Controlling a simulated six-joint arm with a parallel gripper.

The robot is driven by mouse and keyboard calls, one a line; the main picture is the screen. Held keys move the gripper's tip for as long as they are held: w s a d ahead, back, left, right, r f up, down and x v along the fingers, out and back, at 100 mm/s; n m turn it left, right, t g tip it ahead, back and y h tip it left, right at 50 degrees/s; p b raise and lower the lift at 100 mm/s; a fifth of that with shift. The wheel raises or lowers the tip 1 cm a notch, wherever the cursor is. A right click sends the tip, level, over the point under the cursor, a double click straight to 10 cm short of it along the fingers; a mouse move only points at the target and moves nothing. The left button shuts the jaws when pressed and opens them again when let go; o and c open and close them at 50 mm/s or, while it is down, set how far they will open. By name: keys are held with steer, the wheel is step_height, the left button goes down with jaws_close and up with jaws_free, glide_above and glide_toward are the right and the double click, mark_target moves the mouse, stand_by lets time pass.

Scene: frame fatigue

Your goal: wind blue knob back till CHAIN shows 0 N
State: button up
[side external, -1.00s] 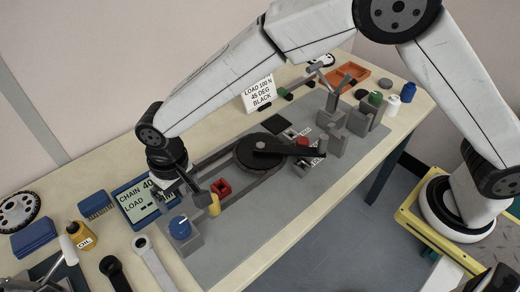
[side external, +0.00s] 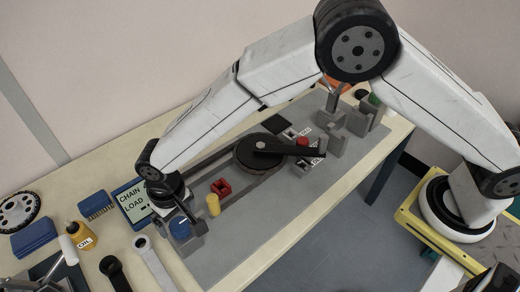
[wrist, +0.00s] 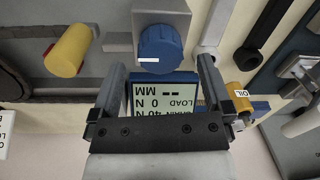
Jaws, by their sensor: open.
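The blue knob (side external: 180,229) sits on a grey block at the near left end of the grey plate. In the wrist view the blue knob (wrist: 163,45), with a white mark on its rim, lies between and just ahead of the fingertips. My gripper (wrist: 162,65) is open and empty, one finger on each side of the knob with gaps showing. In the side view my gripper (side external: 184,211) is close above the knob and partly hides it. The display (side external: 133,201) is partly covered by my wrist; in the wrist view the display (wrist: 165,92) appears upside down, and its CHAIN line seems to read 40 N.
A yellow cylinder (side external: 213,205) and a red part (side external: 221,187) stand close to the knob. The chain loop and black crank (side external: 285,148) lie farther right. An oil bottle (side external: 81,236) and wrenches (side external: 152,262) lie on the left.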

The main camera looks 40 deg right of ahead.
steer(key=shift+a+f, duration=0.1)
steer(key=shift+f, duration=1.05)
steer(key=c, duration=1.2)
steer(key=shift+c, duration=0.2)
steer(key=shift+n, duration=2.2)
steer(key=o, duration=1.2)
